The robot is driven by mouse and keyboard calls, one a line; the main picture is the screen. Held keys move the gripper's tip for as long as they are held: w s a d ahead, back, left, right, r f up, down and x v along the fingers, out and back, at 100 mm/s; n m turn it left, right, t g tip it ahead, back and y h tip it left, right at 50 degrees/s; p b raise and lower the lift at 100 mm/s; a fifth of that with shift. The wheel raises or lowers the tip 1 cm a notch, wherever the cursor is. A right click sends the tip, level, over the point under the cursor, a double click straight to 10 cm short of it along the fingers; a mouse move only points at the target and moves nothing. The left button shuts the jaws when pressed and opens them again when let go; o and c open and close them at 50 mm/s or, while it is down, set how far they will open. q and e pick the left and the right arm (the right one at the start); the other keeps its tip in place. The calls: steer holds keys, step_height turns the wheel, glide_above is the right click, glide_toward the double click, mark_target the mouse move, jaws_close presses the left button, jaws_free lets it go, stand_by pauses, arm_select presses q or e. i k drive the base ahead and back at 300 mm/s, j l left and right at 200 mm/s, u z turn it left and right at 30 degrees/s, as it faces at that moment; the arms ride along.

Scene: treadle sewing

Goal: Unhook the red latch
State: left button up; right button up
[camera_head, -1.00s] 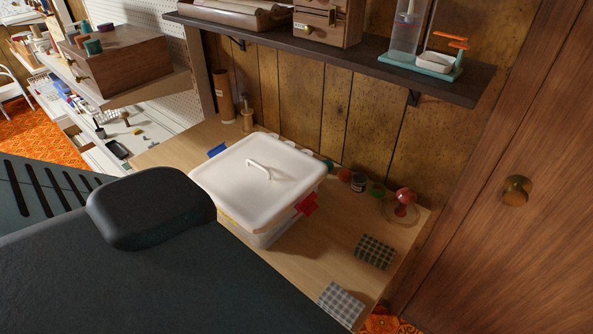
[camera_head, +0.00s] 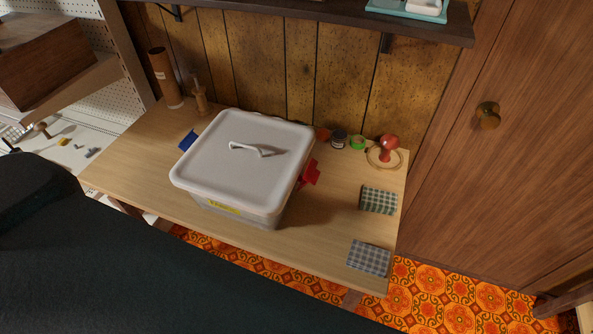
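The red latch (camera_head: 310,173) is on the right side of a white lidded box (camera_head: 215,165) on a wooden table. It sticks out from the wall just below the lid's rim. Whether it is hooked I cannot tell at this size. A blue latch (camera_head: 187,141) shows on the box's left side. The lid lies on the box and has a white handle (camera_head: 258,150) on top. A yellow label (camera_head: 223,207) is on the front wall. Neither of my grippers is in view.
Along the back of the table (camera_head: 140,180) stand a brown tube (camera_head: 164,78), a wooden spool holder (camera_head: 200,98), small jars (camera_head: 338,139) and a red-knobbed item (camera_head: 388,148). Two folded checked cloths (camera_head: 378,200) lie at the right. A shelf (camera_head: 330,12) hangs above. A wooden door (camera_head: 500,170) stands right.

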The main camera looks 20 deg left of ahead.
mark_target(311, 174)
steer(key=k+j, duration=0.1)
steer(key=j, duration=0.35)
steer(key=k+j, duration=0.1)
steer(key=j, duration=0.4)
steer(key=k+j, duration=0.1)
steer(key=j, duration=0.35)
